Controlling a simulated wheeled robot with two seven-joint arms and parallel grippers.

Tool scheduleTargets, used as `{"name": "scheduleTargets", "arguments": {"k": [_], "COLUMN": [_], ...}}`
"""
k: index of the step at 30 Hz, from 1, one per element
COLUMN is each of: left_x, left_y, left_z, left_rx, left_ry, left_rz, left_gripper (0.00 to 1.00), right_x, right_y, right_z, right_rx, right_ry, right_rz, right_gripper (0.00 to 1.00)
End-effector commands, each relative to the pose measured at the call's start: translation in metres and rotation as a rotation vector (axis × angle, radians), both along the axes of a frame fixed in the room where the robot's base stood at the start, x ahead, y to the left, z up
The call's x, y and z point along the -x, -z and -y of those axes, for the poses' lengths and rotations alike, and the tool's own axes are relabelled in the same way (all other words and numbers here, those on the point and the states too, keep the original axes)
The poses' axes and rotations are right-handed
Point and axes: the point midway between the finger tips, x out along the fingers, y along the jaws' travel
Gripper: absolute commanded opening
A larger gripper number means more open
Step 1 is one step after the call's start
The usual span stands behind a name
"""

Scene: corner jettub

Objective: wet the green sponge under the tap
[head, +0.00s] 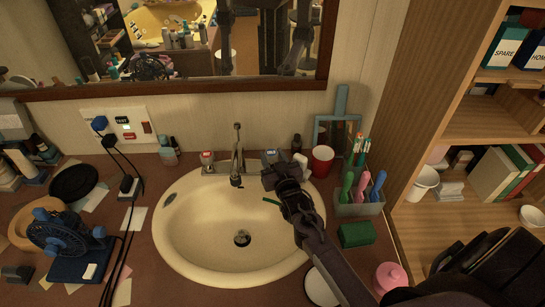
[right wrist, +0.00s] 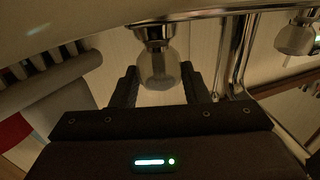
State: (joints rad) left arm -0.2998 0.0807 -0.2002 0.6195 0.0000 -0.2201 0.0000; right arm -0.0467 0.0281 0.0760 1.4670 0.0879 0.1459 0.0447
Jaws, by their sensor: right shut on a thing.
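The green sponge (head: 356,235) lies on the brown counter to the right of the sink, apart from both my grippers. The metal tap (head: 237,150) stands at the back of the cream basin (head: 190,235), with a knob on each side. My right gripper (head: 271,168) reaches over the basin's right side to the right-hand knob (head: 270,155). In the right wrist view its fingers are shut around this clear knob (right wrist: 158,68). The left-hand knob (head: 207,158) is free. I see no water running from the spout. My left gripper is not in view.
A red cup (head: 321,160) and a caddy of colourful handles (head: 360,205) stand right of the basin, with a pink jar (head: 390,276) nearer. A blue fan (head: 68,240) and dark cords crowd the left counter. The basin's middle is clear around the drain (head: 242,238).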

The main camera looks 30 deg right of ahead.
Motion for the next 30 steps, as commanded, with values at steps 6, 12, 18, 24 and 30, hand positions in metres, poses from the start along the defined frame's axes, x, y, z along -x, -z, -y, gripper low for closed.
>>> {"name": "scheduleTargets", "arguments": {"k": [6,12,18,24,30], "left_x": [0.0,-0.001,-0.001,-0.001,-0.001], "left_y": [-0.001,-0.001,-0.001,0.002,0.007], "left_z": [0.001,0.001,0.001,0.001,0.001], "left_rx": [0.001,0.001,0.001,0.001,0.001], "left_ry": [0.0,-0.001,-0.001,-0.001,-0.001], "left_rz": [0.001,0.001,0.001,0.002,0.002], "left_gripper": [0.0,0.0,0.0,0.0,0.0], "right_x": [0.0,0.0,0.0,0.013,0.047], "right_y": [0.0,0.0,0.0,0.002,0.003], "right_z": [0.0,0.0,0.0,-0.002,-0.006], "right_rx": [0.0,0.0,0.0,0.0,0.001], "right_ry": [-0.022,-0.022,-0.021,-0.022,-0.021], "right_rz": [-0.002,-0.002,-0.001,-0.003,-0.003], "right_gripper": [0.18,0.51,0.51,0.51,0.51]}}
